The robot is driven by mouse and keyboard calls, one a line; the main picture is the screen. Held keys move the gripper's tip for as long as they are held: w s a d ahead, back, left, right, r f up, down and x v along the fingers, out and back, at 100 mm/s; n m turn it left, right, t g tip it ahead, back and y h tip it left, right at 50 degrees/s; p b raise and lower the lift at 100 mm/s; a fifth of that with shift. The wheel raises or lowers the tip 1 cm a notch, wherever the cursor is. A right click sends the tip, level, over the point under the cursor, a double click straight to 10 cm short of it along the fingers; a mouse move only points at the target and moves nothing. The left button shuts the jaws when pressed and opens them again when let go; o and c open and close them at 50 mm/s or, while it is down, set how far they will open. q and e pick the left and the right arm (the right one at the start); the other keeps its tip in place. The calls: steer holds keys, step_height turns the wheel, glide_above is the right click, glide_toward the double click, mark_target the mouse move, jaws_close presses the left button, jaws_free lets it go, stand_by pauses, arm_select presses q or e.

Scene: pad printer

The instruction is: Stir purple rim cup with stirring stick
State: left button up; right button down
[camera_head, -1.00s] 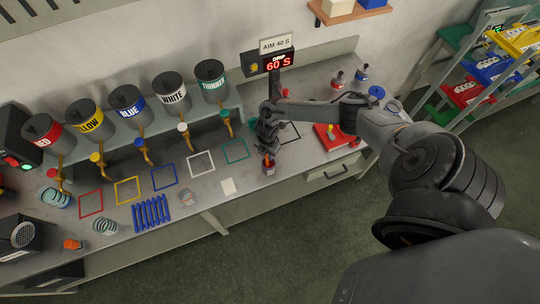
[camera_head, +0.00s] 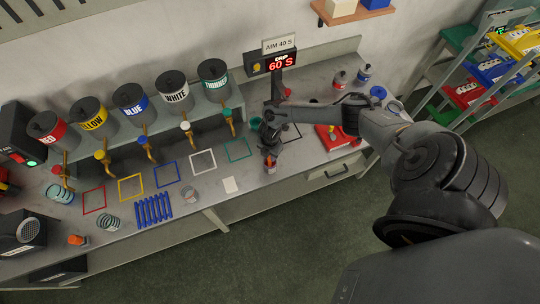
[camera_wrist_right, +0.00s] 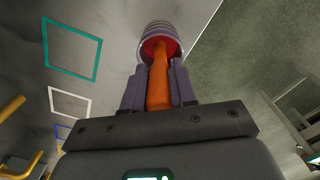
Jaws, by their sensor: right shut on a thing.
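The purple rim cup (camera_wrist_right: 160,28) stands on the bench and holds red paint, seen at the top of the right wrist view. My right gripper (camera_wrist_right: 159,90) is shut on an orange-brown stirring stick (camera_wrist_right: 158,82). The stick's far end reaches inside the cup's rim, into or against the red. How deep it goes is hidden. In the head view my right gripper (camera_head: 269,143) hangs over the cup (camera_head: 270,168) near the bench's front edge, mostly covering it. My left gripper is not in view.
Labelled paint cans, such as the white can (camera_head: 177,97), stand behind with spouts. Coloured square outlines mark the bench. A display (camera_head: 281,63) reads 60 S.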

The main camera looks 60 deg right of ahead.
steer(key=shift+r, duration=0.1)
steer(key=shift+r+p, duration=2.8)
steer(key=shift+r, duration=1.45)
steer(key=shift+r, duration=0.1)
